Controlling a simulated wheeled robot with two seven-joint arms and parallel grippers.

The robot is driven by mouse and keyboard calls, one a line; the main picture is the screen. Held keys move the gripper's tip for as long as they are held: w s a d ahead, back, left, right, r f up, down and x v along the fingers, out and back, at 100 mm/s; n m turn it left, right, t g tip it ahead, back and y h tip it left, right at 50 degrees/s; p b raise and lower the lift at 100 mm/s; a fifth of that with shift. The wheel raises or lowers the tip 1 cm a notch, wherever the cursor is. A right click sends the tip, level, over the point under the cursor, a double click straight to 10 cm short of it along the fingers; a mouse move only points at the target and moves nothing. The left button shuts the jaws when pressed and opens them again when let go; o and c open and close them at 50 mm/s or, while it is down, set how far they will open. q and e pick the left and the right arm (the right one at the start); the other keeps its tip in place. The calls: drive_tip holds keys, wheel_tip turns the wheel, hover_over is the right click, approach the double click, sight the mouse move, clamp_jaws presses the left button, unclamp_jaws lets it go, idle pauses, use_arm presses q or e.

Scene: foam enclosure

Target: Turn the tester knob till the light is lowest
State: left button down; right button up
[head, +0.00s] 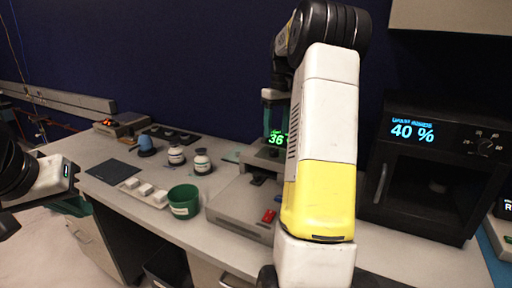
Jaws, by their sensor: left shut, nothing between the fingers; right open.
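A grey device with a green readout of 36 (276,138) stands on the bench at the middle, and appears to be the tester.
A black box (418,202) with a blue 40 % readout and a dial (485,144) stands at right. A flat grey unit with a red switch (268,216) lies in front. A green cup (183,201), white blocks (145,189) and two jars (202,162) stand left of it.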

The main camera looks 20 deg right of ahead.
sight(274, 150)
drive_tip(key=f, duration=0.7)
drive_tip(key=shift+a, duration=0.25)
clamp_jaws()
